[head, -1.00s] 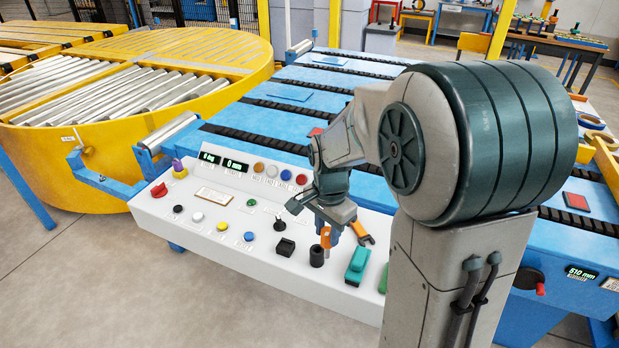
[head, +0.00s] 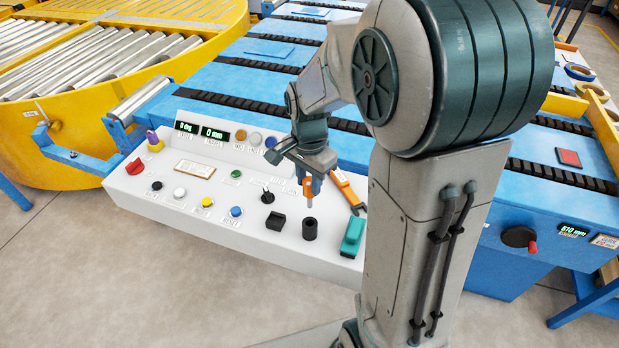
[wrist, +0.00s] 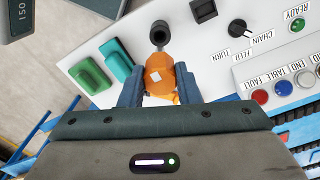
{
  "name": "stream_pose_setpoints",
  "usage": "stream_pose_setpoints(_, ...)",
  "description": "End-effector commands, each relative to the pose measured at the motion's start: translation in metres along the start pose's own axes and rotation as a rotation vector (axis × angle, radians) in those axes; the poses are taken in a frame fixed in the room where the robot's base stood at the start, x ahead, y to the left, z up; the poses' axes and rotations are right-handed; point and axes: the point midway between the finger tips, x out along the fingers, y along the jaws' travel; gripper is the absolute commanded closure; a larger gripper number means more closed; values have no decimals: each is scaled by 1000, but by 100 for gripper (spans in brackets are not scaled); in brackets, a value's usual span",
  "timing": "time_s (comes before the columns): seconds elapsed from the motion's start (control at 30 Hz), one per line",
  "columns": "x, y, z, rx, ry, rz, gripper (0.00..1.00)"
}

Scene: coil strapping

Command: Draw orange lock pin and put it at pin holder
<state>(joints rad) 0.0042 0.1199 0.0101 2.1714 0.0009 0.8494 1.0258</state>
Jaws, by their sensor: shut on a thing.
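My gripper (head: 308,184) is shut on the orange lock pin (head: 308,186), whose grey shank points down above the white control panel. In the wrist view the pin's orange head (wrist: 159,76) sits between the two blue fingers of my gripper (wrist: 159,88). The pin holder (head: 309,229), a black upright cup with a dark hole, stands on the panel just in front of the pin. In the wrist view the pin holder (wrist: 160,33) lies just beyond the orange head. The pin appears apart from the holder and above the panel.
The white control panel (head: 150,205) carries buttons, a black selector (head: 276,221) and a teal block (head: 352,237) close to the holder. An orange-handled tool (head: 347,190) lies behind it. A blue conveyor (head: 240,80) and yellow turntable (head: 90,125) are behind.

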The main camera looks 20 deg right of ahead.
Motion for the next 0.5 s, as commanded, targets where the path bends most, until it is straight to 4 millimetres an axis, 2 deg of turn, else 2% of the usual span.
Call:
stream_pose_setpoints(0.3, 34, 0, 0, 0, -1, 1, 100)
stream_pose_setpoints(0.5, 50, 0, 0, 0, 0, 1, 100)
